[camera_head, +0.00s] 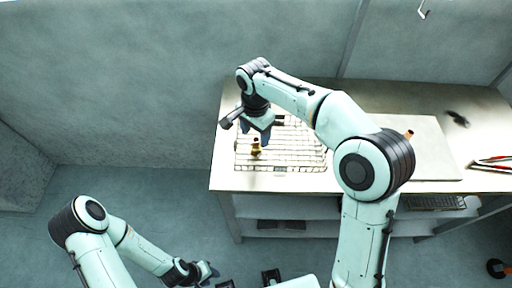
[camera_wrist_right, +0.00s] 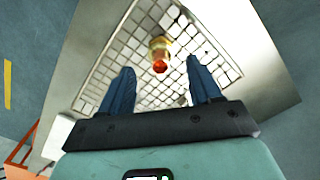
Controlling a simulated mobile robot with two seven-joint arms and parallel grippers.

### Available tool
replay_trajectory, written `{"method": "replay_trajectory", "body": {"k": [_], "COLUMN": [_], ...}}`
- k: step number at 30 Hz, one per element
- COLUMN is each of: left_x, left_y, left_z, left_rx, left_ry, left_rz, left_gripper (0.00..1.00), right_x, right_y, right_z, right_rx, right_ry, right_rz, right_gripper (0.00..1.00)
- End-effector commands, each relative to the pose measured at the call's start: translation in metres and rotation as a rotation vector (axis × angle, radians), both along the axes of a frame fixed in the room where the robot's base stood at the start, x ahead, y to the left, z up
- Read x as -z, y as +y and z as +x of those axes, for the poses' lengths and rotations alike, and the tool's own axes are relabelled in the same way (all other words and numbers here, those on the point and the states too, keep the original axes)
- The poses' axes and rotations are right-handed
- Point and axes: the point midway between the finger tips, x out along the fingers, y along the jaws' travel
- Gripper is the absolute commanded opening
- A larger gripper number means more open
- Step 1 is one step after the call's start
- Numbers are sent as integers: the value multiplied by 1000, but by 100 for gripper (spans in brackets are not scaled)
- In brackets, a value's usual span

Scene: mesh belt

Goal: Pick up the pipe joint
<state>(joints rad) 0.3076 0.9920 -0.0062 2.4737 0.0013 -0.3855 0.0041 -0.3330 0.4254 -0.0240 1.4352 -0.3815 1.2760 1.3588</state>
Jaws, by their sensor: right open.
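The pipe joint (camera_head: 256,147) is a small brass-coloured piece with a reddish end, standing on the white mesh belt (camera_head: 300,160) on the table. In the right wrist view the pipe joint (camera_wrist_right: 160,54) is beyond the fingertips, roughly midway between them. My right gripper (camera_head: 254,135) is above the mesh, close to the pipe joint. Its two blue fingers (camera_wrist_right: 160,82) are apart with nothing between them. My left gripper (camera_head: 212,270) is low at the bottom of the head view, away from the table, and its fingers are too small to judge.
A pale flat board (camera_head: 435,150) lies on the table right of the mesh. Red-handled pliers (camera_head: 490,163) and a dark small object (camera_head: 457,118) lie at the right. A copper-coloured piece (camera_head: 409,134) shows beside my right elbow. A wall stands behind the table.

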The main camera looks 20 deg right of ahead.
Motion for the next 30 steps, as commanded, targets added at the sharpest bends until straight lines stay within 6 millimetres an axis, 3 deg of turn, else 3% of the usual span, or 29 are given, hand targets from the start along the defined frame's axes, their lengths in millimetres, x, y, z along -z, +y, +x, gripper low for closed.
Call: {"method": "replay_trajectory", "body": {"k": [5,13,22,23,28,30], "left_x": [1,5,5,5,5,5], "left_y": [0,0,0,0,0,0], "left_z": [-1,-3,-3,-3,-3,-3], "left_rx": [0,1,0,0,0,0], "left_ry": [0,2,2,2,2,2], "left_rz": [0,0,0,0,0,0], "left_gripper": [37,37,37,37,37,37], "right_x": [12,51,56,56,56,55], "right_y": [-1,-3,-2,-2,-2,-2], "right_z": [0,0,0,0,0,0], "right_rx": [0,-1,-1,-1,-1,-1], "right_ry": [1,1,-1,-1,-1,-2], "right_rz": [0,0,1,1,1,1], "right_gripper": [63,63,63,57,1,0]}}
